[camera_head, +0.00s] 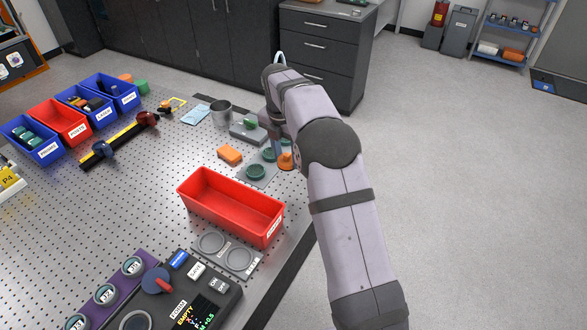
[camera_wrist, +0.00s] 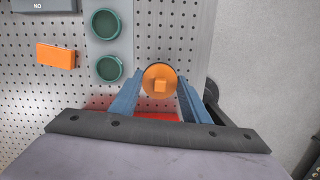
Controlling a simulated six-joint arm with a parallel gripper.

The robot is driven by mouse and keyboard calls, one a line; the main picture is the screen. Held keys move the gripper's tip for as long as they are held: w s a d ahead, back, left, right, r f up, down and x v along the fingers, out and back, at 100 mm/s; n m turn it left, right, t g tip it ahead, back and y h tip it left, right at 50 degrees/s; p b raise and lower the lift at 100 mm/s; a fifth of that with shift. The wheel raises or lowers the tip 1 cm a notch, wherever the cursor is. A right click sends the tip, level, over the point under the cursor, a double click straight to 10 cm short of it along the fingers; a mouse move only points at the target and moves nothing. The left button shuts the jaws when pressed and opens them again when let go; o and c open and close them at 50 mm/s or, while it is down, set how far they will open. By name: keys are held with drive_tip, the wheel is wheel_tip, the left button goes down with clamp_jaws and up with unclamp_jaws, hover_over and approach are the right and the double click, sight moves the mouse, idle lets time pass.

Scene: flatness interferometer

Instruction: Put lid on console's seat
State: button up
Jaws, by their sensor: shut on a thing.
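The lid looks to be the round orange piece with a small square knob (camera_wrist: 160,80) in the wrist view. It shows in the head view as a small orange shape (camera_head: 286,162) under my gripper (camera_head: 285,150). My gripper's blue fingers (camera_wrist: 158,95) are shut on it, one on each side. It is at the right edge of the perforated table; any gap beneath it is unclear. The dark console (camera_head: 195,300) stands at the bottom of the head view, with a round ring at its lower edge, partly cut off. I cannot tell whether that ring is the seat.
A grey plate with green round pieces (camera_head: 256,172) and an orange block (camera_head: 230,154) lie beside my gripper. A red bin (camera_head: 230,205) and a grey two-ring holder (camera_head: 225,252) stand between it and the console. Blue and red bins (camera_head: 62,122) are at left.

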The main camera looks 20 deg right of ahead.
sight(289, 186)
drive_tip(key=shift+w+n, duration=0.15)
drive_tip(key=shift+n, duration=0.15)
drive_tip(key=shift+f+p, duration=1.75)
drive_tip(key=shift+f, duration=3.25)
drive_tip(key=shift+f, duration=0.15)
drive_tip(key=o, duration=1)
drive_tip(key=r+b, duration=0.1)
drive_tip(key=r, duration=0.3)
drive_tip(key=r+b, duration=0.1)
drive_tip(key=r, duration=0.3)
drive_tip(key=s+a+r+b, duration=0.1)
drive_tip(key=r, duration=0.3)
drive_tip(key=shift+r, duration=0.15)
drive_tip(key=shift+s, duration=0.1)
